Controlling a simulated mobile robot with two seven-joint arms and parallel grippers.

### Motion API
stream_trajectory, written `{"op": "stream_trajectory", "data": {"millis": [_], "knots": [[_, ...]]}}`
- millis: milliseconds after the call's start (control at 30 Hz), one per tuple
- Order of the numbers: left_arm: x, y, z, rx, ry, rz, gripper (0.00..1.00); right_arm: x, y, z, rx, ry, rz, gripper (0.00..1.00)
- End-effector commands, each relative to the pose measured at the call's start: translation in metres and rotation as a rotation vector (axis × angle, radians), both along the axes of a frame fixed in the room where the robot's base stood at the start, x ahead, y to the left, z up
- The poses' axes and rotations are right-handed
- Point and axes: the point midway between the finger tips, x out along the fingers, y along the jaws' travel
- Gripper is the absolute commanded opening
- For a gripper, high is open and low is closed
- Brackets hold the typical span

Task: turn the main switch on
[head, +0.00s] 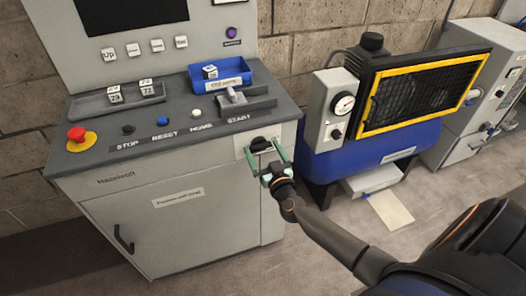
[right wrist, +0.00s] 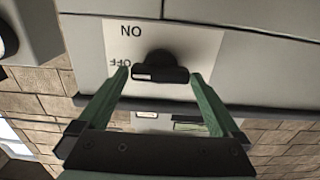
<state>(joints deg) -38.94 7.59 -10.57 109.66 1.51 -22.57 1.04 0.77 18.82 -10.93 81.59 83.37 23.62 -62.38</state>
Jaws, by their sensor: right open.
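The main switch is a black rotary knob (head: 260,144) on a pale plate on the right part of the console's front. In the right wrist view the knob (right wrist: 162,70) has its bar lying crosswise, with a white mark at its left end, on the side of the OFF label. The ON label (right wrist: 131,31) reads upside down above it. My right gripper (head: 264,152) is open, its green fingers on either side of the knob. In the right wrist view the fingertips (right wrist: 160,80) show a gap to the bar's ends. My left gripper is not in view.
The console top (head: 185,125) carries a red emergency button (head: 76,135), small buttons, a grey tray (head: 118,100) and a blue bin (head: 222,80) with marked cubes. A blue compressor (head: 350,155) with a yellow-framed grille stands close on the right. Open floor lies in front.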

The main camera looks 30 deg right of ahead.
Motion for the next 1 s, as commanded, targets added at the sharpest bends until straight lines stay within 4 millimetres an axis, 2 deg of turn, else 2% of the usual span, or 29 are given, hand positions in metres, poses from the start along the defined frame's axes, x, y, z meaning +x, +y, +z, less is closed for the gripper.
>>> {"op": "stream_trajectory", "data": {"millis": [333, 900, 1000], "knots": [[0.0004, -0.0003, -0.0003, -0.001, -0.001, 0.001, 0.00, 0.0030, -0.0007, -0.0002, -0.001, 0.001, 0.001, 0.99], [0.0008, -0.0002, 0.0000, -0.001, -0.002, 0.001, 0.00, 0.0026, -0.0007, -0.0002, -0.001, 0.001, 0.000, 0.35], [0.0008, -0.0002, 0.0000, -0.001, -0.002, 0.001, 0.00, 0.0026, -0.0007, -0.0002, 0.001, 0.001, 0.000, 0.34]]}}
